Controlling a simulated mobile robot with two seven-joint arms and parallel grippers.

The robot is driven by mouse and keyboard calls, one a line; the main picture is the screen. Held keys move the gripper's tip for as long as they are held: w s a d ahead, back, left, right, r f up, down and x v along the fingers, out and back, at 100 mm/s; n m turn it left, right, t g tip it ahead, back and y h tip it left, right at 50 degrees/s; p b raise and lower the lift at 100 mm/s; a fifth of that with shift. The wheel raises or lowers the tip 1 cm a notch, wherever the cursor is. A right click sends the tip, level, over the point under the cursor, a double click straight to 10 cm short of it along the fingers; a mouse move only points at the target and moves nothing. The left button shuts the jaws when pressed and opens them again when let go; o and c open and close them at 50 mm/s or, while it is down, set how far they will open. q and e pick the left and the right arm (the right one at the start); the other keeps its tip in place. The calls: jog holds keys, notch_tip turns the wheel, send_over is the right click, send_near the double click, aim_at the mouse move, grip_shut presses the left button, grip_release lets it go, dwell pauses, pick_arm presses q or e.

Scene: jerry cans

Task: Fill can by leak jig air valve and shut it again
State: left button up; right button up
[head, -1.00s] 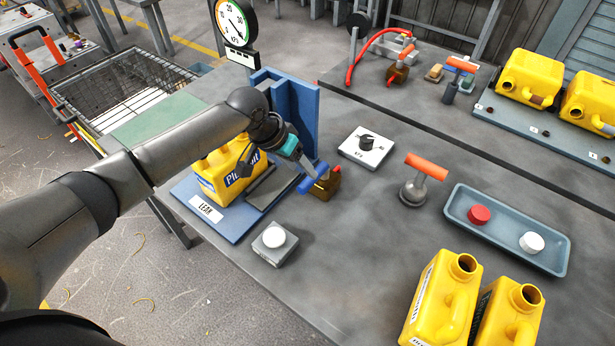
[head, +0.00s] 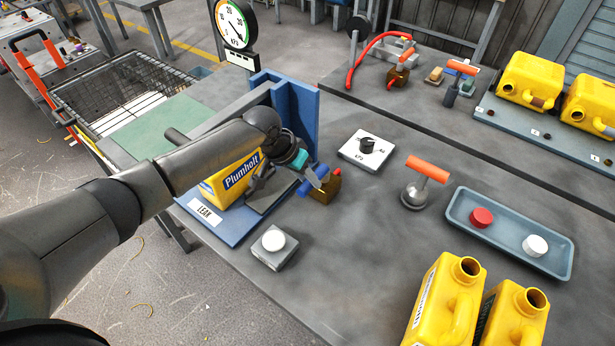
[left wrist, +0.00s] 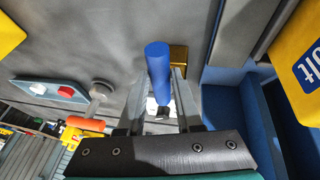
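The yellow can (head: 222,188) with a blue label stands in the blue leak jig (head: 290,110), partly hidden by my left arm. The air valve has a brass body (head: 326,188) and a blue handle (head: 308,182), just right of the jig. My left gripper (head: 316,178) is at the handle. In the left wrist view the blue handle (left wrist: 158,68) lies between the two fingers of my left gripper (left wrist: 158,85), with a small gap on its left side. The fingers look open around it. The round pressure gauge (head: 232,24) stands behind the jig. My right gripper is out of view.
A white-button box (head: 274,241) sits in front of the jig, and a knob panel (head: 367,150) is right of it. An orange-handled tool (head: 427,170), a blue-grey tray (head: 473,243) and two open yellow cans (head: 440,300) stand farther right.

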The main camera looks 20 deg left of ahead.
pick_arm(q)
grip_shut()
dwell(0.9)
